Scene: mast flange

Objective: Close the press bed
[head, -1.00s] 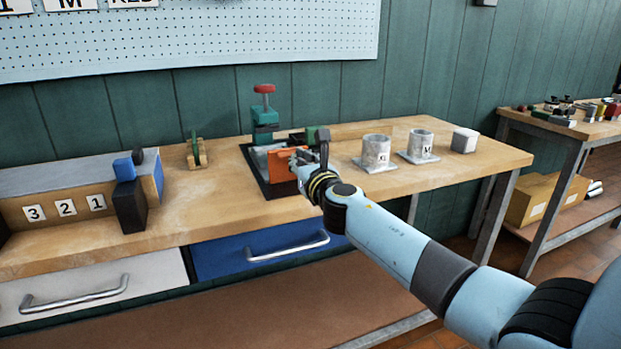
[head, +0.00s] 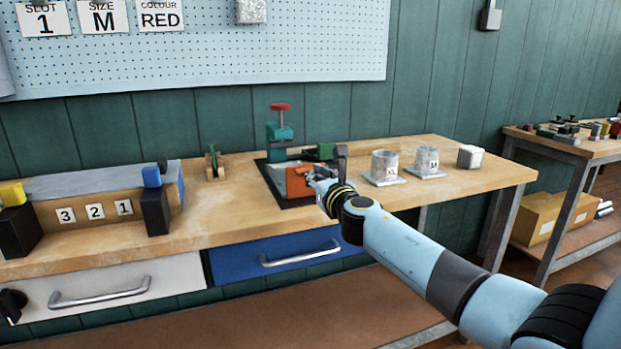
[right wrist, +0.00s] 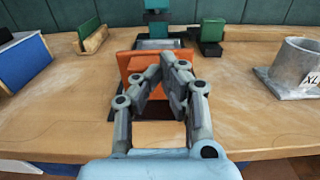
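The press (head: 279,135) stands on the bench, with a green column and a red knob (head: 281,107) on top. Its orange bed (head: 298,182) sits at the front over a dark base plate (head: 272,182). In the right wrist view the orange bed (right wrist: 124,62) lies straight ahead, with the green column (right wrist: 157,22) behind it. My right gripper (head: 312,172) is at the bed's front right. In the wrist view its fingers (right wrist: 163,68) meet in front of the orange face and hide part of it; I see nothing clearly held between them. My left gripper is not in view.
Two grey cups, one marked XL (head: 385,167) and one marked M (head: 427,161), stand right of the press beside a pale block (head: 471,156). A green piece in a wooden holder (head: 215,165) stands left. A numbered rack (head: 95,205) is farther left. Bench between is clear.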

